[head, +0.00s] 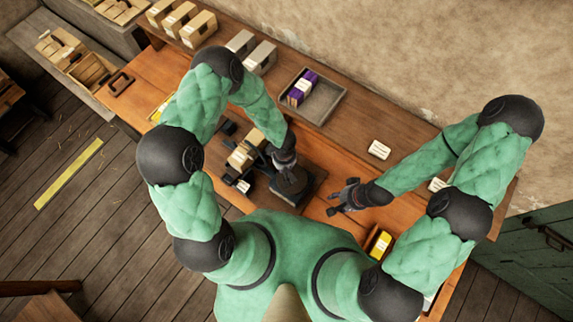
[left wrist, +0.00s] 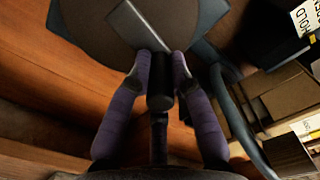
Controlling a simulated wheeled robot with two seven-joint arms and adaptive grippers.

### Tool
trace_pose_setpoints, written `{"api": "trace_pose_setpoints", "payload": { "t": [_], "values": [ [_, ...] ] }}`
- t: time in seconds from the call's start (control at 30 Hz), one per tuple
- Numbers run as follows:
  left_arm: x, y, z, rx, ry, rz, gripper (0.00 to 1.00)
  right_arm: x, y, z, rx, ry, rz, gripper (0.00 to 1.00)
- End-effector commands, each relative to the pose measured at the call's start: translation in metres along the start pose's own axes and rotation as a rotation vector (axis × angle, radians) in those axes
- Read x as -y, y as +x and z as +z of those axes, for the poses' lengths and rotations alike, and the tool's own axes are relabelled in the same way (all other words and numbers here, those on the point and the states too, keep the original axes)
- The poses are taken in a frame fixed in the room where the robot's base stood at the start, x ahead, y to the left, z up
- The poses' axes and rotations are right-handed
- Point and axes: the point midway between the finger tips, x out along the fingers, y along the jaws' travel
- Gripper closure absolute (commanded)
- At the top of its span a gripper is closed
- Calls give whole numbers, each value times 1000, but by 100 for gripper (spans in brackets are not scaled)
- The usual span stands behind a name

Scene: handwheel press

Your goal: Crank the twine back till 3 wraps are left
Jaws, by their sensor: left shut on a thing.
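A dark handwheel (head: 290,180) on a black base stands on the wooden bench, near the middle of the head view. In the left wrist view, its dark disc (left wrist: 95,25) fills the top. My left gripper (head: 286,166) is above the wheel; in the left wrist view its two purple-padded fingers (left wrist: 158,72) are shut on a dark upright crank handle (left wrist: 160,92). I cannot make out the twine or count its wraps. My right gripper (head: 337,200) is open and empty, to the right of the press, above the bench.
A grey tray (head: 322,112) with purple-and-white packs lies behind. A white card (head: 379,150) and a yellow item (head: 380,244) lie at right. Bare bench (head: 325,165) shows between the press and my right arm.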

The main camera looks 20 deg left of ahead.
Motion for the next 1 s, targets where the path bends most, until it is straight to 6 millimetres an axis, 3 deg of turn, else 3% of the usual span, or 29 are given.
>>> {"api": "trace_pose_setpoints", "payload": {
  "t": [1.0],
  "values": [
    [35, 0, 24, -7, -965, 3, 100, -5, 15, -1, 0, 0, 0, 60]
  ]
}}
